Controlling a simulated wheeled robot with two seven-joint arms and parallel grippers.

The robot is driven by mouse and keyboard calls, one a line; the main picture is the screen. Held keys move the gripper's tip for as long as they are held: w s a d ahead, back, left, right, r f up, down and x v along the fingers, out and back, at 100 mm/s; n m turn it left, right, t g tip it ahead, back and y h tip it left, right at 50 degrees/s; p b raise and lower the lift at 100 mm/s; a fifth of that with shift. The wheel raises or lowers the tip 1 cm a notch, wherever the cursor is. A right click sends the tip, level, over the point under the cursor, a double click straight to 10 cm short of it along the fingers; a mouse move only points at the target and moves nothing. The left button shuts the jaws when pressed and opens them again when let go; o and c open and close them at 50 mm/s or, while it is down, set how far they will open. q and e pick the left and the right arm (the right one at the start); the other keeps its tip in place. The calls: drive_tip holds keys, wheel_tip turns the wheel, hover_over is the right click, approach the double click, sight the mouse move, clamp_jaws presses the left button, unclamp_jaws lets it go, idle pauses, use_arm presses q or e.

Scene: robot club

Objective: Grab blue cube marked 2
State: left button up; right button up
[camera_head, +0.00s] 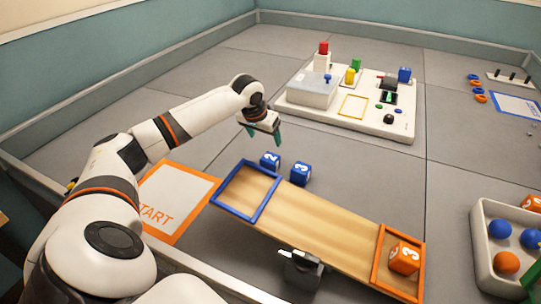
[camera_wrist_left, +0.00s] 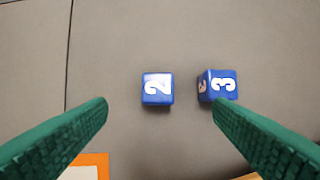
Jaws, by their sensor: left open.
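The blue cube marked 2 (camera_head: 270,161) stands on the grey floor just behind the blue-framed end of a wooden board. It also shows in the left wrist view (camera_wrist_left: 157,89), near the middle and ahead of the fingertips. A blue cube marked 3 (camera_head: 301,174) stands close to its right, with a small gap; the left wrist view shows it too (camera_wrist_left: 218,85). My left gripper (camera_head: 263,137) is open and empty, above the floor near the cube marked 2. Its green fingers (camera_wrist_left: 158,108) are spread wide. My right gripper is not in view.
The tilted wooden board (camera_head: 318,218) has a blue frame at its left end and an orange frame holding an orange cube (camera_head: 404,258) at its right. A white activity panel (camera_head: 396,129) lies behind. A tray of balls (camera_head: 483,254) is at right. An orange-bordered start mat (camera_head: 196,184) lies left.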

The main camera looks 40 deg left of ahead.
sight(270, 157)
use_arm(q)
drive_tip(key=b+x, duration=0.1)
drive_tip(key=x, duration=0.2)
drive_tip(key=b+x, duration=0.1)
drive_tip(key=x, duration=0.2)
drive_tip(key=s+b+x, duration=0.1)
drive_tip(key=x, duration=0.2)
drive_tip(key=shift+d+f, duration=0.15)
drive_tip(key=shift+f, duration=0.05)
drive_tip(key=b+x, duration=0.1)
drive_tip(key=x, duration=0.1)
drive_tip(key=b+x, duration=0.1)
drive_tip(key=x, duration=0.2)
drive_tip(key=shift+w+a+f, duration=0.2)
drive_tip(key=shift+w+a, duration=0.05)
drive_tip(key=shift+w, duration=0.05)
drive_tip(key=shift+w+f, duration=0.1)
drive_tip(key=shift+f, duration=0.15)
drive_tip(key=c, duration=1)
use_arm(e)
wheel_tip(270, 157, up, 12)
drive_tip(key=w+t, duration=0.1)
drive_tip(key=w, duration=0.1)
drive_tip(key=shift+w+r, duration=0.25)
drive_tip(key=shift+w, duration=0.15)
